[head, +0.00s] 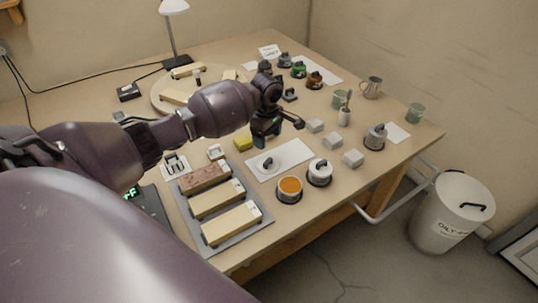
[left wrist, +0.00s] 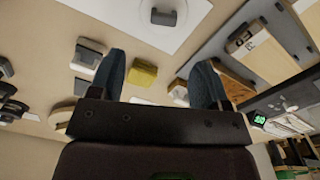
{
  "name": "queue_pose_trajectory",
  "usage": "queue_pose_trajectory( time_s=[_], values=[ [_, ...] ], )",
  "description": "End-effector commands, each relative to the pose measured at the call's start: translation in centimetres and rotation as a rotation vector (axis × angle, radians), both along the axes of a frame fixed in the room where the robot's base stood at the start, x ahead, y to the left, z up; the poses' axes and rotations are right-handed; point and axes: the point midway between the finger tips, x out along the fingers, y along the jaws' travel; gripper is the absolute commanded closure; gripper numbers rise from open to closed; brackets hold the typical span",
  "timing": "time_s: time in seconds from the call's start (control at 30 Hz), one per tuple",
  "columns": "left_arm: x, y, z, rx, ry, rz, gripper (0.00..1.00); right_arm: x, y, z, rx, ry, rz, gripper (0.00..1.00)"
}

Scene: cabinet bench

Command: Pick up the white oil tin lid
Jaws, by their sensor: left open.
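A white round lid with a dark knob (head: 267,163) lies on a white mat (head: 292,153) near the middle of the bench. The left wrist view shows the white disc with its grey knob (left wrist: 163,17) at the top edge, partly cut off. An open tin with orange contents (head: 289,188) stands in front of the mat. My left gripper (head: 277,133) is open and empty above the bench, behind the mat and apart from the lid. My right gripper is not in view.
A yellow block (head: 243,144) sits left of my left gripper and shows between its fingers (left wrist: 143,73). A grey tray (head: 231,233) holds several long blocks. Small grey blocks (head: 353,158) lie right of the mat. Jars and mugs stand farther back. A bin (head: 452,212) stands on the floor.

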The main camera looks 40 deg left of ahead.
Motion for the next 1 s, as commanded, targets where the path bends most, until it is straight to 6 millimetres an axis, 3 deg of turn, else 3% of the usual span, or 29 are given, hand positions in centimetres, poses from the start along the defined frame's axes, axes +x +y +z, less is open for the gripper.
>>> queue_pose_trajectory(
  time_s=[0.17, 0.5, 0.77, 1.0],
  values=[
    [-0.2, 0.3, -0.2, 0.0, 0.028, 0.05, 0.3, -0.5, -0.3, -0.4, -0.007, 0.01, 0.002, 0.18],
    [-0.2, 0.3, -4.8, 0.002, 0.03, 0.047, 0.3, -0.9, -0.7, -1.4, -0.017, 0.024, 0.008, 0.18],
    [-0.3, 0.3, -6.3, 0.001, 0.026, 0.046, 0.3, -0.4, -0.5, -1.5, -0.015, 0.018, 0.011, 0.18],
    [-0.5, 0.2, -9.7, 0.003, 0.029, 0.046, 0.3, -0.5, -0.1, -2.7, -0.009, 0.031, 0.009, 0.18]
  ],
)
